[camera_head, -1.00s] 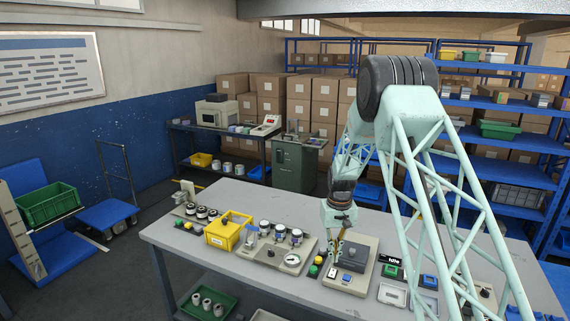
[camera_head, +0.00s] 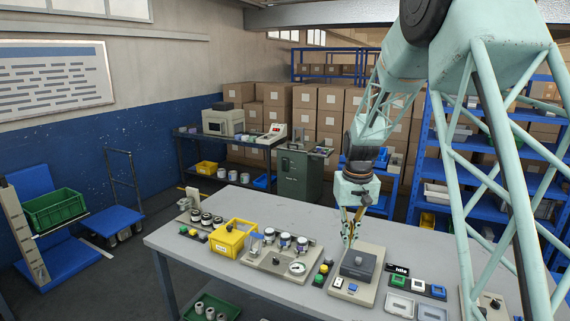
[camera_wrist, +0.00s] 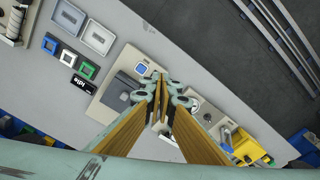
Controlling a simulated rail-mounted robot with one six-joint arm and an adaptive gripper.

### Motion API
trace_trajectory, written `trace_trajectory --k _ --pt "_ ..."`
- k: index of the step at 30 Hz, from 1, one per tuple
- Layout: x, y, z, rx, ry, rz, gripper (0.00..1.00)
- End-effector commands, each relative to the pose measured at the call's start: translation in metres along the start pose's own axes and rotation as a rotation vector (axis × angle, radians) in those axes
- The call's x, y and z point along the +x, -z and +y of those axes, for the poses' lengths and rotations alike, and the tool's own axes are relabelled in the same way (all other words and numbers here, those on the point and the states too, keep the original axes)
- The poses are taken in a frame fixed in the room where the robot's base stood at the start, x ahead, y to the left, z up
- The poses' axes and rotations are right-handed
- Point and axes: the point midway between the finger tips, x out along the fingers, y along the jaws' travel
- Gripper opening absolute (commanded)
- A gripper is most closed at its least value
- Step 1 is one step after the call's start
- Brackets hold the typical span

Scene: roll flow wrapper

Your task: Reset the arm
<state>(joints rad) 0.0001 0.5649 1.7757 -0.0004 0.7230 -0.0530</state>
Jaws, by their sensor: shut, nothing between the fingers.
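My arm reaches over the grey workbench (camera_head: 200,262) from the right. My gripper (camera_head: 349,240) points down above the bench, just behind the beige-based machine with a dark block on top (camera_head: 358,268). Its fingers are shut and hold nothing. In the wrist view, my gripper (camera_wrist: 160,78) shows its long tan fingers closed together, with the machine's dark block (camera_wrist: 122,92) just to the left of the fingertips. Whether the fingers touch anything is not clear, but they appear to hang above the bench.
A yellow bin (camera_head: 228,240) and a fixture plate with several cups and a gauge (camera_head: 270,262) stand to the left. A display reading "Idle" (camera_head: 397,270), coloured buttons (camera_head: 419,286) and shallow trays (camera_head: 400,305) lie to the right. The bench's back middle is clear.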

Motion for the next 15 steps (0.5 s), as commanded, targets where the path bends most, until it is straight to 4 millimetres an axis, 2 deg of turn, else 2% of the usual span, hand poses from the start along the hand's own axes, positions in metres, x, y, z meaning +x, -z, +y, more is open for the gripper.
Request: trace_trajectory --k 3,15 --pt "-0.020 -0.013 -0.001 0.002 -0.001 0.010 0.00" --pt "-0.081 -0.059 -0.003 0.007 -0.002 0.041 0.00"
